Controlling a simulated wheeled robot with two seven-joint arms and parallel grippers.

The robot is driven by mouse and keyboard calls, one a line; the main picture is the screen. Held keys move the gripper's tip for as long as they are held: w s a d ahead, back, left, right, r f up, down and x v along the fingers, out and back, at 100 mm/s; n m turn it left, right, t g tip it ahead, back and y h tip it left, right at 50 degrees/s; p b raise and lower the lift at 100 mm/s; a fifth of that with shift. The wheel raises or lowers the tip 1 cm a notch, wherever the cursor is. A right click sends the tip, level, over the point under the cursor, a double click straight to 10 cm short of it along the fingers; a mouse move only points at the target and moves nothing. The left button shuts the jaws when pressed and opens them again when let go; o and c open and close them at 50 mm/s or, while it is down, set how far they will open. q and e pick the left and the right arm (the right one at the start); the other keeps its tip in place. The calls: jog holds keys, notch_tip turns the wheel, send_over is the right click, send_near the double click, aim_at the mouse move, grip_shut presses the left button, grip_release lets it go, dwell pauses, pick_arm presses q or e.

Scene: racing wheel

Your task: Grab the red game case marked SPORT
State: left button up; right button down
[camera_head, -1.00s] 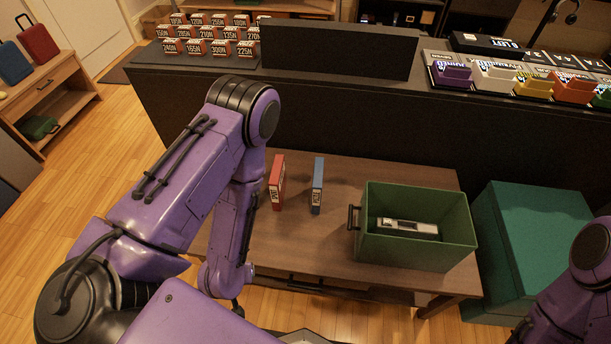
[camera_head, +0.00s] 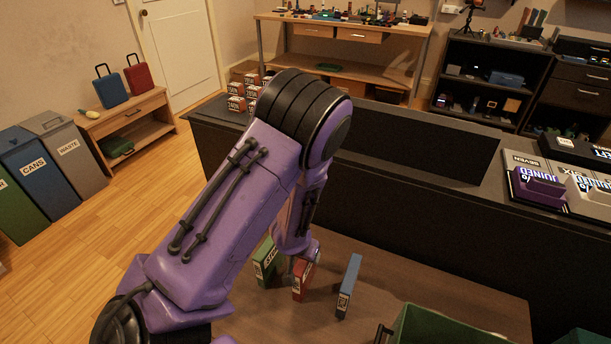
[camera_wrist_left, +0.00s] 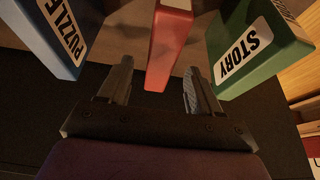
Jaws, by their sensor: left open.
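The red game case (camera_head: 303,280) stands upright on the wooden table, between a green case (camera_head: 265,262) and a blue case (camera_head: 349,286). Its label is too small to read in the head view. In the left wrist view the red case (camera_wrist_left: 168,45) is ahead, in line with the gap between my left gripper's (camera_wrist_left: 158,67) fingers. The gripper is open and empty; I cannot tell whether the case's edge is between the fingertips. The green case there reads STORY (camera_wrist_left: 250,50) and the blue one PUZZLE (camera_wrist_left: 55,35). My right gripper is out of view.
A green crate (camera_head: 440,328) stands on the table right of the cases. A dark counter (camera_head: 430,215) rises behind the table. The neighbouring cases stand close on both sides of the red one. Bare table (camera_head: 400,280) lies right of the blue case.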

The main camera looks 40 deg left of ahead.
pick_arm(q)
jog(key=shift+s+b+x, duration=0.15)
jog(key=shift+s+x, duration=0.05)
jog(key=shift+x, duration=0.95)
jog(key=shift+s+b+x, duration=0.15)
jog(key=shift+s+x, duration=0.05)
jog(key=shift+x, duration=0.95)
jog(key=shift+f, duration=0.4)
grip_shut()
